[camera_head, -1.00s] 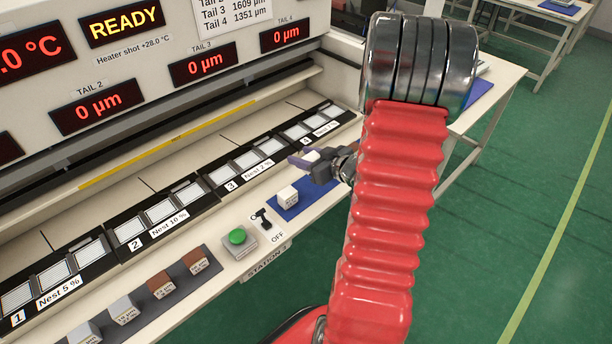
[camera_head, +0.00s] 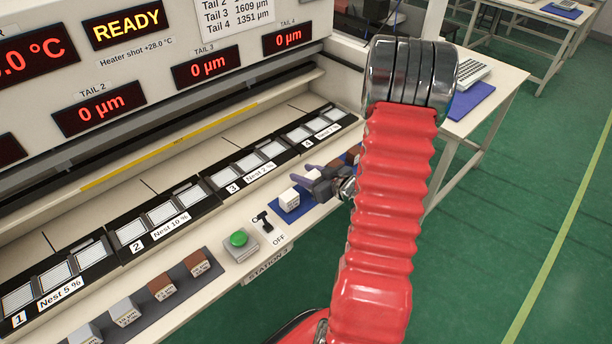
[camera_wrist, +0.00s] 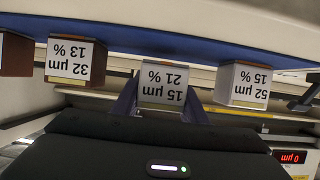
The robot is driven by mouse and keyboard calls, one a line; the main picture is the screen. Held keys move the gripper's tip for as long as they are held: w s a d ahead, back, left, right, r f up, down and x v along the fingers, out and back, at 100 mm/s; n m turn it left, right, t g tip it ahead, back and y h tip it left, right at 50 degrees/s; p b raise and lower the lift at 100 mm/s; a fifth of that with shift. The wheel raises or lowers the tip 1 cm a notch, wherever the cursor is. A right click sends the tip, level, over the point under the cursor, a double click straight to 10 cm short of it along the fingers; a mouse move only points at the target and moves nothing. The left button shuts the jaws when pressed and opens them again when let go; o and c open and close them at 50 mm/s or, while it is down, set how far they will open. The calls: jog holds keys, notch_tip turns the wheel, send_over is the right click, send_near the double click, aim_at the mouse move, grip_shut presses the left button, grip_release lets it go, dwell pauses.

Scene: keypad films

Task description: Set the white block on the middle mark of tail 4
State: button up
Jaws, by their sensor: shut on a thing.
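My gripper (camera_head: 306,177) is shut on a white block (camera_wrist: 163,83) labelled 15 µm 21 %, with a purple finger on either side in the wrist view, which is upside down. In the head view the held block shows only in part between the fingers. It is level with its neighbours at the blue mat; I cannot tell whether it touches the mat. Tail 4 (camera_head: 317,126) is the farthest black nest strip, behind and above my gripper in the head view, with several pale pads. Its middle pad shows nothing on it.
Another white block (camera_head: 289,200), labelled 52 µm 15 % in the wrist view (camera_wrist: 242,83), stands close on one side on the blue mat (camera_head: 284,212). A brown block (camera_wrist: 75,62) stands on the other. A green button (camera_head: 238,239) and a black switch (camera_head: 263,221) are nearer.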

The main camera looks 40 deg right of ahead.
jog(key=shift+f, duration=0.5)
jog(key=shift+f, duration=0.15)
jog(key=o, duration=1.2)
jog(key=v, duration=1.3)
jog(key=shift+s, duration=0.35)
jog(key=shift+w+d, duration=0.1)
